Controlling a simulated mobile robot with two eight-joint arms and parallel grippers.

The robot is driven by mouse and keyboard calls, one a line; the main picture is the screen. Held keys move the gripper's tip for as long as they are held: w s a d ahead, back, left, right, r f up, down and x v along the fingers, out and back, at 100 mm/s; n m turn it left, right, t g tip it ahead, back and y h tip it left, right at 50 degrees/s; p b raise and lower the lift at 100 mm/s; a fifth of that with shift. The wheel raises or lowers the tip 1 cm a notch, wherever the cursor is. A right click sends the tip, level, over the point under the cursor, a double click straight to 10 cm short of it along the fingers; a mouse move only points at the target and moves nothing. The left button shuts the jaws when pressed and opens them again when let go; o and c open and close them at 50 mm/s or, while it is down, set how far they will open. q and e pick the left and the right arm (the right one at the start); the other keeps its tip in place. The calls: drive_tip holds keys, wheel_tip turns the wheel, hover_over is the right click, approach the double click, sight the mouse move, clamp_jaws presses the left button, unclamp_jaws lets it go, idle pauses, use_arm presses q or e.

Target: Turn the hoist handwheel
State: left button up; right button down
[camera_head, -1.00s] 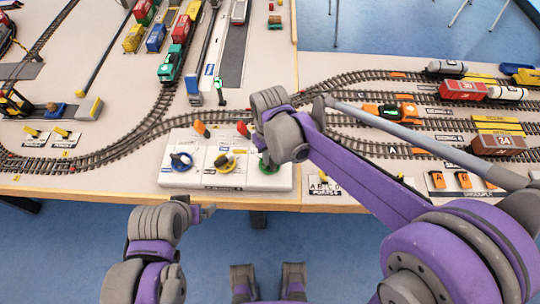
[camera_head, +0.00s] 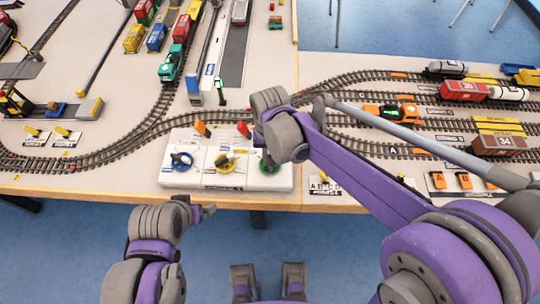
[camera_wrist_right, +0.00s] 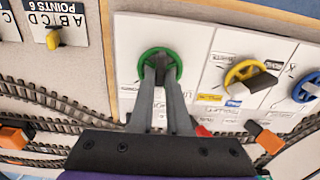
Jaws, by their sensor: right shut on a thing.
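A white control panel (camera_head: 225,186) at the table's front edge carries three handwheels. The blue handwheel (camera_head: 181,161) is on the left and the yellow handwheel (camera_head: 226,162) is in the middle. The green handwheel (camera_head: 268,168) is on the right, partly hidden by my right arm. In the right wrist view my right gripper (camera_wrist_right: 160,70) is shut on the middle of the green handwheel (camera_wrist_right: 176,57), with its fingers inside the rim. The panel lettering is too small to read surely. My left gripper (camera_head: 207,211) is in front of the table edge, apart from the panel; its opening is unclear.
An orange lever (camera_head: 202,128) and a red lever (camera_head: 243,129) stand at the panel's back edge. Model tracks (camera_head: 110,151) with wagons run behind and beside it. A points panel (camera_head: 323,184) lies right of it. Blue floor is clear in front.

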drive_tip(key=c, duration=0.9)
unclamp_jaws()
wheel_tip(320, 180, up, 11)
drive_tip(key=shift+f+p, duration=0.1)
drive_tip(key=shift+p, duration=0.4)
